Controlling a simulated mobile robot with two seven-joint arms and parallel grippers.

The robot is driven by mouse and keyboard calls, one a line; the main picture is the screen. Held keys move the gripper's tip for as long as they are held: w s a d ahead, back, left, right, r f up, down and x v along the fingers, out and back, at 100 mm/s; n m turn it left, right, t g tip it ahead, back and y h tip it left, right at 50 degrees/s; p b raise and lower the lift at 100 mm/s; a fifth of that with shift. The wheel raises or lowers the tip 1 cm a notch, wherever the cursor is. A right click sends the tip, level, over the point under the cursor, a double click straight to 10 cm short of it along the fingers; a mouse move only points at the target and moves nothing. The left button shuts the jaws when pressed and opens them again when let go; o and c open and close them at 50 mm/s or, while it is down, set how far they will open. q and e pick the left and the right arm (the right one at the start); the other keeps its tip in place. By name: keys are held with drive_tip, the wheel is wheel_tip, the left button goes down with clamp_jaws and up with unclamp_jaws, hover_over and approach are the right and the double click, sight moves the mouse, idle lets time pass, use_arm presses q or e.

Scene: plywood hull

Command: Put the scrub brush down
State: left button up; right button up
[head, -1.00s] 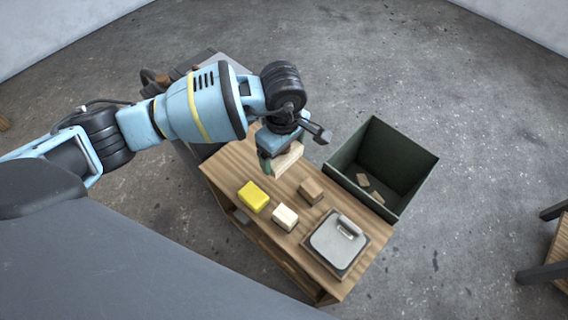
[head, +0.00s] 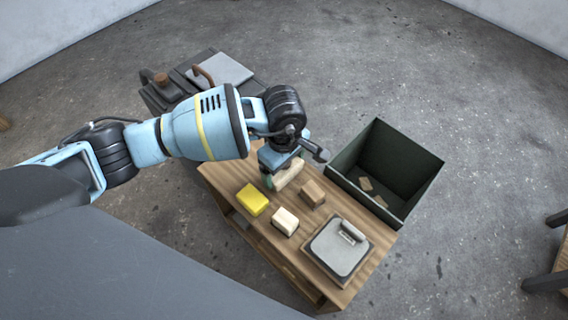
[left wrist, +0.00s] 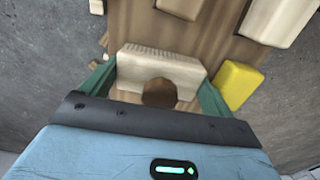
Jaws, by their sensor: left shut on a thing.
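The scrub brush (head: 289,175) has a pale, cream block with a row of bristles. My left gripper (head: 280,172) is shut on it over the far part of the wooden table (head: 226,172). In the left wrist view the brush (left wrist: 150,64) sits between the two green fingers of the left gripper (left wrist: 158,92), with a round brown knob toward me. The brush is low over the tabletop; I cannot tell whether it touches. My right gripper is not in view.
A yellow sponge (head: 252,199), a cream block (head: 285,221) and a brown block (head: 312,193) stand close by on the table. A grey lidded item (head: 338,248) sits at the near right end. A dark green bin (head: 420,190) stands to the right.

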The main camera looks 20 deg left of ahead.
use_arm(q)
drive_tip(key=o, duration=0.8)
drive_tip(key=shift+c, duration=0.2)
drive_tip(key=shift+o, duration=0.6)
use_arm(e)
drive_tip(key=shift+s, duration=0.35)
use_arm(q)
wheel_tip(320, 180, up, 12)
drive_tip(key=p, duration=0.3)
drive_tip(key=shift+f, duration=0.1)
drive_tip(key=shift+r+p, duration=0.25)
drive_tip(key=shift+p, duration=0.05)
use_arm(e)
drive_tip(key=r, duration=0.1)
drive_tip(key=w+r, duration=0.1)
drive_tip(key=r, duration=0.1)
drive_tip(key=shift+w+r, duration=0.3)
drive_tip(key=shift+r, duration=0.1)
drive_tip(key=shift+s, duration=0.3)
